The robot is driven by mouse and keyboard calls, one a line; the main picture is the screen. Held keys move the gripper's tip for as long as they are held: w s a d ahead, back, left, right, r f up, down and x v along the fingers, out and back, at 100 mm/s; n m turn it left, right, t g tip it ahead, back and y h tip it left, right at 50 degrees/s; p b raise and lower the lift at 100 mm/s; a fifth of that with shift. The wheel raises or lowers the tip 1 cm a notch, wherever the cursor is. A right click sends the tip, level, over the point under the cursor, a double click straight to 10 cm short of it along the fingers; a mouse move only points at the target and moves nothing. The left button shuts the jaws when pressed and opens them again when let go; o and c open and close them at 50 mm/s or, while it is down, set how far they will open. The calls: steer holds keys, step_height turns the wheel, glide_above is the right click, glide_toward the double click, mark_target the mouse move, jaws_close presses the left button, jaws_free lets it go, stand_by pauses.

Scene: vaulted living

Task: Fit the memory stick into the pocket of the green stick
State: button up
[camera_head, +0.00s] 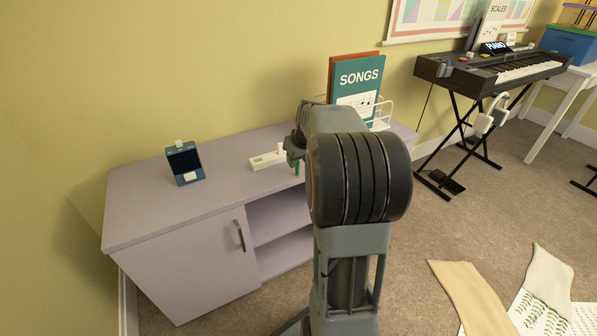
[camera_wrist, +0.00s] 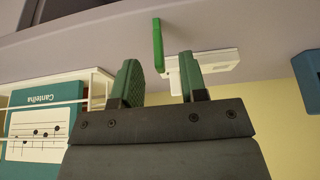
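A bright green stick (camera_wrist: 158,46) shows in the wrist view, its near end at the gap between my fingertips. It looks clear of both fingers. In the head view a small bit of green (camera_head: 297,169) shows just below my gripper (camera_head: 296,146). My gripper (camera_wrist: 158,72) is open, its dark green fingers apart. A flat white piece (camera_wrist: 212,70) with a slot or recess lies beyond the right finger; in the head view it lies on the cabinet (camera_head: 266,160), partly hidden by my gripper. I cannot tell which thing is the memory stick.
The lilac cabinet (camera_head: 140,205) has open shelves below. A blue device (camera_head: 185,164) with a dark screen stands to the left. A white wire rack (camera_head: 384,114) with a SONGS book (camera_head: 358,76) stands at the right. The cabinet top between the device and white piece is clear.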

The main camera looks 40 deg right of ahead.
steer(key=shift+x, duration=1.1)
steer(key=shift+c, duration=0.3)
jaws_close()
